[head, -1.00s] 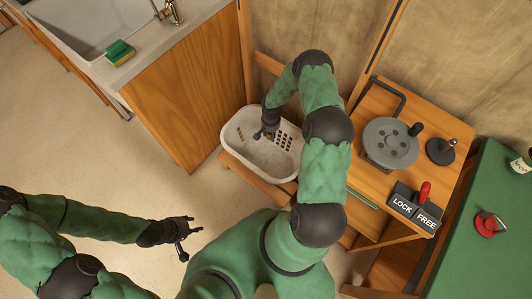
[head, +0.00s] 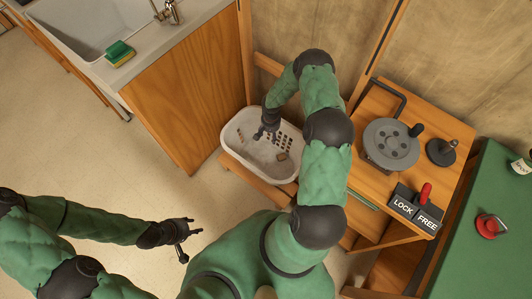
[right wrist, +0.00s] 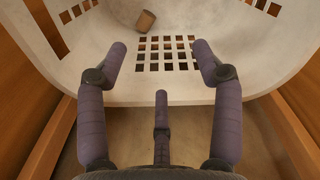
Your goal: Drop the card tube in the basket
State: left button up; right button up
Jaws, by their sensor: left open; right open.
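The card tube (head: 281,156) is a small brown cylinder lying inside the white basket (head: 232,150), towards its right side in the head view. In the right wrist view the tube (right wrist: 146,21) lies on its side on the white basket surface (right wrist: 215,30), beyond my fingertips and apart from them. My right gripper (head: 266,133) is over the basket, open and empty; its spread fingers show in the right wrist view (right wrist: 160,52). My left gripper (head: 190,229) is open and empty over the floor, left of the basket.
The basket stands on a low wooden support (head: 258,181) beside the wooden sink cabinet (head: 190,95). A wooden stand to the right carries a grey wheel (head: 390,145) and a LOCK/FREE lever (head: 424,193). A green table (head: 470,250) is at far right. The floor at left is clear.

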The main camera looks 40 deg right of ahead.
notch_tip(320, 180, up, 11)
jog(key=shift+f, duration=0.15)
jog(key=shift+a, duration=0.1)
dwell(0.5)
